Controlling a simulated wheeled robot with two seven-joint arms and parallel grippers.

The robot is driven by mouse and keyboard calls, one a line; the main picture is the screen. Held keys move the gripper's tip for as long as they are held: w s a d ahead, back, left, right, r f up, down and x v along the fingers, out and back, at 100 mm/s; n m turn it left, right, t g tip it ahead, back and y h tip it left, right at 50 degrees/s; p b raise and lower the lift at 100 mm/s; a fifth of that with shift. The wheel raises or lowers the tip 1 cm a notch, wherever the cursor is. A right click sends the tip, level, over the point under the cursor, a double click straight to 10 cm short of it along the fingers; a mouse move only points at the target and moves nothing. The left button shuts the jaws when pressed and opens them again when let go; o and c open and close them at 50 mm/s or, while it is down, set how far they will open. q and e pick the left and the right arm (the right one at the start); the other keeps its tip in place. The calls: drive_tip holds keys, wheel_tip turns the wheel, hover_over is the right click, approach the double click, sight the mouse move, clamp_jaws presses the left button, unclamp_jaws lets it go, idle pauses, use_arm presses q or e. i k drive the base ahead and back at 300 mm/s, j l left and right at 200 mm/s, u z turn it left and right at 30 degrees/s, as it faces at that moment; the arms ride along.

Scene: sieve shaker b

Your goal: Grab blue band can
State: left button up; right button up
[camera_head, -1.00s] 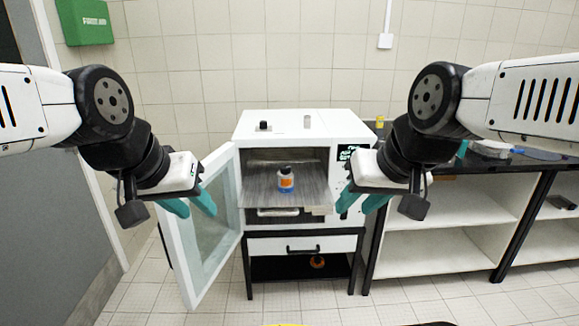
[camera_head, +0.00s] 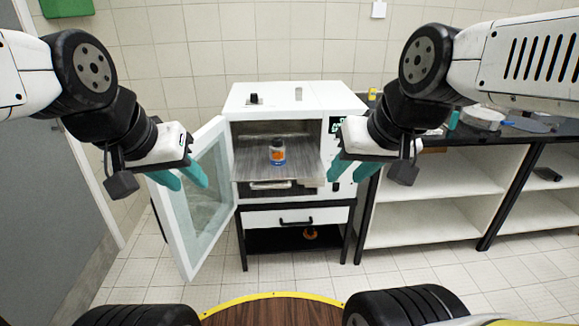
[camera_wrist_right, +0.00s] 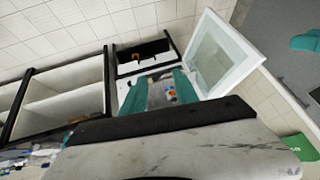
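A small can (camera_head: 277,152) with a dark cap and orange and blue bands stands upright on the grey shelf (camera_head: 250,168) of the open white cabinet. In the right wrist view the can (camera_wrist_right: 170,94) shows small between the fingers, some way beyond them. My right gripper (camera_head: 345,178) is open and empty, in the air to the right of the can and nearer to me. Its teal fingers (camera_wrist_right: 158,84) stand apart in the right wrist view. My left gripper (camera_head: 190,184) is open and empty, in front of the open door.
The cabinet's glass door (camera_head: 203,190) is swung open to the left. A drawer (camera_head: 297,217) lies below, with an orange item (camera_head: 310,233) on the black under-shelf. A dark-topped bench (camera_head: 455,150) with open shelves stands at the right. Tiled floor is free in front.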

sight(277, 154)
drive_tip(key=i+j+z, duration=0.2)
drive_tip(key=i+j, duration=0.2)
drive_tip(key=j, duration=0.25)
drive_tip(key=i+j+z, duration=0.1)
drive_tip(key=j, duration=0.25)
drive_tip(key=i+j, duration=0.3)
drive_tip(key=j+z, duration=0.05)
